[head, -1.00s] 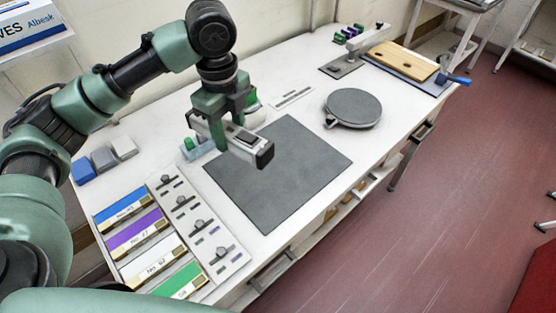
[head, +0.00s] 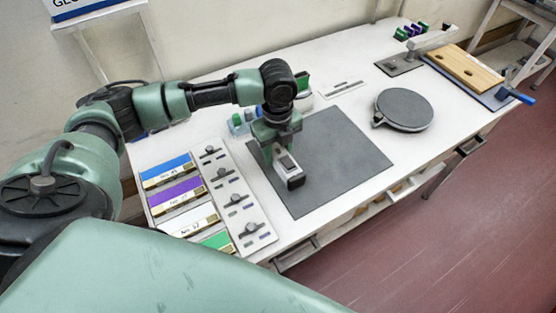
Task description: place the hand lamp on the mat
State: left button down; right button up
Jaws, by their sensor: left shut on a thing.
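The mat (head: 345,165) is a dark grey square on the white table, in the middle of the head view. My left gripper (head: 277,150) points down over the mat's left part, shut on the hand lamp (head: 287,165). The lamp is a light grey block with a dark window and a black end, which points toward the front of the table. It appears low over the mat's left side; I cannot tell whether it touches. The gripper hides part of the lamp. My right gripper is not in view.
A round dark plate (head: 403,110) stands right of the mat. A panel with knobs (head: 233,197) and several coloured labelled boxes (head: 178,191) lie to the left. A wooden board (head: 466,68) lies at the far right. The mat's middle and right are clear.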

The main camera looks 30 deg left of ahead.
aim_at(278, 150)
pick_arm(q)
notch_tip(278, 150, down, 4)
jog(key=shift+f, duration=0.3)
jog(key=shift+f, duration=0.1)
jog(key=c, duration=0.8)
grip_release()
notch_tip(278, 150, up, 11)
jog(key=shift+f+b, duration=0.1)
jog(key=shift+b, duration=0.65)
jog(key=shift+r, duration=0.75)
